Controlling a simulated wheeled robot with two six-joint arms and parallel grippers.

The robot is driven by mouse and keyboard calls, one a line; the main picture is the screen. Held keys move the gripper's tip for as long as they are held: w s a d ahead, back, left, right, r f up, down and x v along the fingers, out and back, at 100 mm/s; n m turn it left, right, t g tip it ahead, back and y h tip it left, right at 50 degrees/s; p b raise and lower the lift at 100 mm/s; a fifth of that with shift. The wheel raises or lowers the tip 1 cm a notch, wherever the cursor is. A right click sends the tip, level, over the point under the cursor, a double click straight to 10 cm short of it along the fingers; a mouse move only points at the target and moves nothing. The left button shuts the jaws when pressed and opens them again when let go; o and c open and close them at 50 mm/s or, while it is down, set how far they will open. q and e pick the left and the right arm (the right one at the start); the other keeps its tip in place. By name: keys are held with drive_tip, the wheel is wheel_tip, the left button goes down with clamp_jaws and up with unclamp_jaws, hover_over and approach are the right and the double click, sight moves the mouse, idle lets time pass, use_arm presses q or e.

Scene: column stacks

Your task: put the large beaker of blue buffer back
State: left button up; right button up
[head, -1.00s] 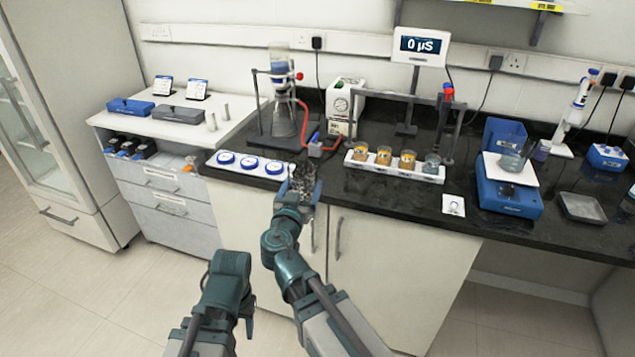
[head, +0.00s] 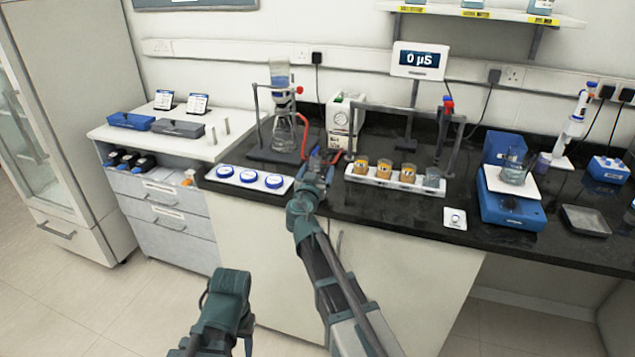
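I cannot make out for certain which vessel is the large beaker of blue buffer. Blue-tinted vessels stand on the wall shelf, cut off by the top edge; the rightmost one (head: 541,7) shows most. A clear glass beaker (head: 513,173) stands on the blue balance (head: 511,207). My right gripper (head: 318,165) is over the bench's front part, beside the small blue fitting by the red tube; whether its fingers are open is unclear. My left gripper (head: 228,285) is low in front of the drawers, away from the bench, its fingers hard to see.
A column stand (head: 274,155) with a bottle and flask stands behind my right gripper. A white rack (head: 392,184) of amber-filled vessels is to its right, a tray of blue-lidded dishes (head: 249,179) to its left. The wall shelf (head: 490,14) is high up.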

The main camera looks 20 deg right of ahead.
drive_tip(key=shift+f+b, duration=1.85)
drive_tip(key=shift+f, duration=0.05)
drive_tip(key=shift+r, duration=0.15)
drive_tip(key=o, duration=1.3)
drive_tip(key=shift+s+r, duration=0.1)
drive_tip(key=shift+s, duration=0.05)
drive_tip(key=p+v, duration=0.1)
drive_tip(key=v, duration=1)
drive_tip(key=shift+s+a, duration=0.25)
drive_tip(key=shift+s, duration=0.05)
